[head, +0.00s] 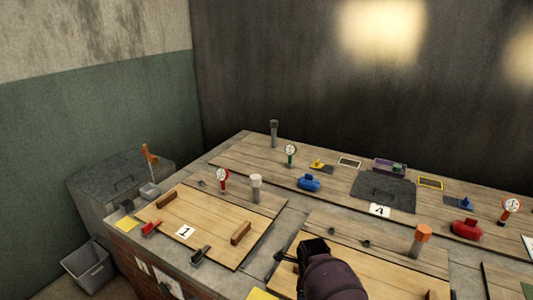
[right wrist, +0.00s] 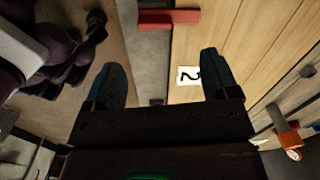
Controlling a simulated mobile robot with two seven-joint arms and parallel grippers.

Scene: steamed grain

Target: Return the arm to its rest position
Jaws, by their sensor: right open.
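My right gripper (head: 290,252) shows in the head view at the bottom middle, over the near left edge of the second wooden board (head: 318,232). In the right wrist view, my right gripper (right wrist: 164,78) has its two dark fingers wide apart with nothing between them. A white card marked 2 (right wrist: 188,75) lies on the board beyond the fingers. My left gripper is not in view.
A red bar (right wrist: 168,18) lies past the fingers. An orange-capped post (head: 420,240) stands on the second board's right. A grey bin (head: 88,266) stands on the floor at left.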

